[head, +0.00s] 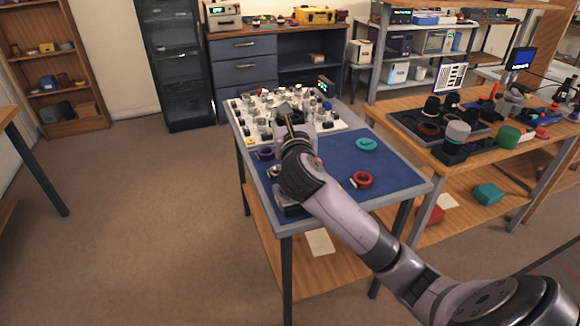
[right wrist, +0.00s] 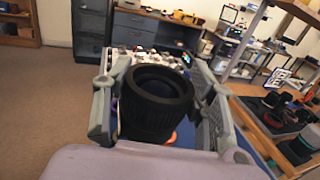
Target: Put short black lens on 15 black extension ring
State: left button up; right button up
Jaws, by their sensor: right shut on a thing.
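My right gripper (head: 286,122) is above the blue-matted table. In the right wrist view, my right gripper (right wrist: 160,100) is shut on a short black lens (right wrist: 157,105), a ribbed black cylinder with its open round end facing up towards the camera. In the head view the gripper and arm largely hide the lens. I cannot single out the 15 black extension ring. Black round parts (head: 430,129) lie in a dark tray on the right bench, too small to name. My left gripper is not in view.
The blue mat (head: 335,160) bears a teal ring (head: 366,144), a red ring (head: 362,180) and a purple ring (head: 265,154). A white board (head: 333,124) crowded with small parts covers the table's far end. The right bench (head: 385,119) is cluttered. Mat space between the rings is clear.

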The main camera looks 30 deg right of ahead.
notch_tip(320, 180, down, 9)
jog(key=shift+r+b, duration=0.1)
jog(key=shift+b, duration=0.65)
notch_tip(320, 180, down, 4)
jog(key=shift+b, duration=0.5)
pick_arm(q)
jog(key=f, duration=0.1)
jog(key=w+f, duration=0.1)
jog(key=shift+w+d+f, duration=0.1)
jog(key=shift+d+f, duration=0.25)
pick_arm(e)
jog(key=o, duration=1.3)
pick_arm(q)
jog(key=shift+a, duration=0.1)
pick_arm(e)
jog(key=shift+o, duration=0.2)
